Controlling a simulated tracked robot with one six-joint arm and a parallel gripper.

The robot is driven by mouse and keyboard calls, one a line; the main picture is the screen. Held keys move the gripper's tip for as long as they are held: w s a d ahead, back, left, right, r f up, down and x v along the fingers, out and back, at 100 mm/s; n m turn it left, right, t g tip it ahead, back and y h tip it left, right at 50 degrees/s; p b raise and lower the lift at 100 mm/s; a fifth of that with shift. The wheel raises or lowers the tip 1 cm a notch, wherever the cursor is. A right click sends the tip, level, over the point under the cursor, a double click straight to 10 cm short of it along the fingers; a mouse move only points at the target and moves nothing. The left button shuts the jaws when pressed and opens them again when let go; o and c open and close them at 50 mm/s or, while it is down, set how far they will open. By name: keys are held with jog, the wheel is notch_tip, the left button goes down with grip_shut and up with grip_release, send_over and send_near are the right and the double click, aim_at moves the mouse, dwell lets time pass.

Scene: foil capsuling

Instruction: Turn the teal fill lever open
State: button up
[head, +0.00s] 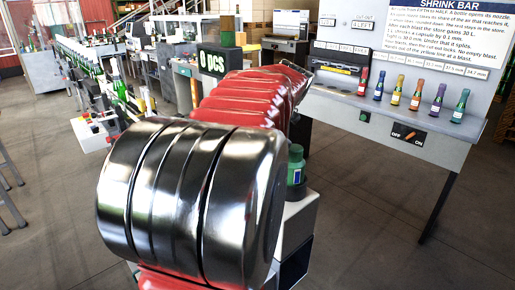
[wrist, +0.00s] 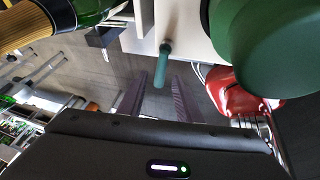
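The teal fill lever (wrist: 165,52) shows in the wrist view as a short teal rod standing out from a pale panel (wrist: 165,22) at the top middle. My gripper (wrist: 158,77) is open, with its two dark fingers apart and nothing between them. In the head view, my large chrome and red arm covers the middle, and neither my gripper nor the lever can be made out.
In the wrist view, a large dark green round body (wrist: 265,45) fills the upper right, and a green bottle (wrist: 95,10) lies upper left. In the head view, a shrink bar table (head: 440,138) with several coloured capsuled bottles stands right. Open floor (head: 385,215) lies before it.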

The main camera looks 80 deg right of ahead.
jog(key=v, duration=1.2)
jog(key=shift+r, duration=0.2)
dwell(0.4)
